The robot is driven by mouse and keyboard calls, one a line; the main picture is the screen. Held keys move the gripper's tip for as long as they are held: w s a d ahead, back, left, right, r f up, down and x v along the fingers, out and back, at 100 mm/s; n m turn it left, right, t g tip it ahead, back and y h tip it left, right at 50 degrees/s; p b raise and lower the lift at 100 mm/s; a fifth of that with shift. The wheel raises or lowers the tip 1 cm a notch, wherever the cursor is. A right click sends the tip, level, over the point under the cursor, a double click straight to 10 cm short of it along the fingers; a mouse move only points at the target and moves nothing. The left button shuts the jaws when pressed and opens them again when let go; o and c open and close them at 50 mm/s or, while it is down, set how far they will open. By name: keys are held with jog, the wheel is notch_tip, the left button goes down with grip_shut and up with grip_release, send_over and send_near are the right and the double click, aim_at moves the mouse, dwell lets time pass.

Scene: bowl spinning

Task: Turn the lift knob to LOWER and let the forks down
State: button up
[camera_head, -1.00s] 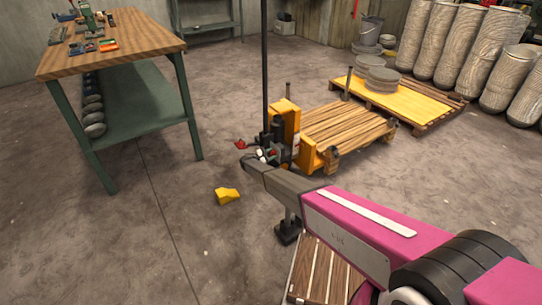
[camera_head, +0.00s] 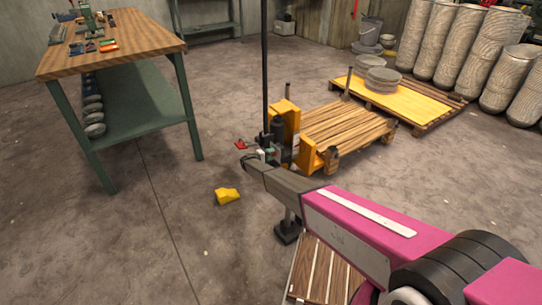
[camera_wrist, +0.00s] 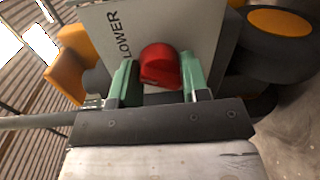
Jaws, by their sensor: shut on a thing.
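The red lift knob (camera_wrist: 159,66) sits on a grey plate (camera_wrist: 95,28) in the wrist view, with the word LOWER printed to its left. My gripper (camera_wrist: 158,78) has its two green fingers on either side of the knob and is shut on it. In the head view my gripper (camera_head: 262,154) is at the near side of the orange lift truck (camera_head: 287,118), by its mast, and hides the knob. The forks cannot be made out; a slatted wooden pallet (camera_head: 345,130) is at the truck's far side.
A yellow block (camera_head: 227,195) lies on the floor left of my arm. A workbench (camera_head: 110,44) stands at the left. A yellow-topped pallet with round discs (camera_head: 382,76) and several tall rolls (camera_head: 470,45) are at the back right. The floor at the front left is clear.

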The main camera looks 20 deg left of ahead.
jog(key=shift+m+y, duration=0.3)
jog(key=shift+m, duration=1.1)
jog(key=o, duration=0.9)
jog(key=v, duration=1.1)
jog(key=shift+f, duration=0.15)
jog(key=shift+d, duration=0.1)
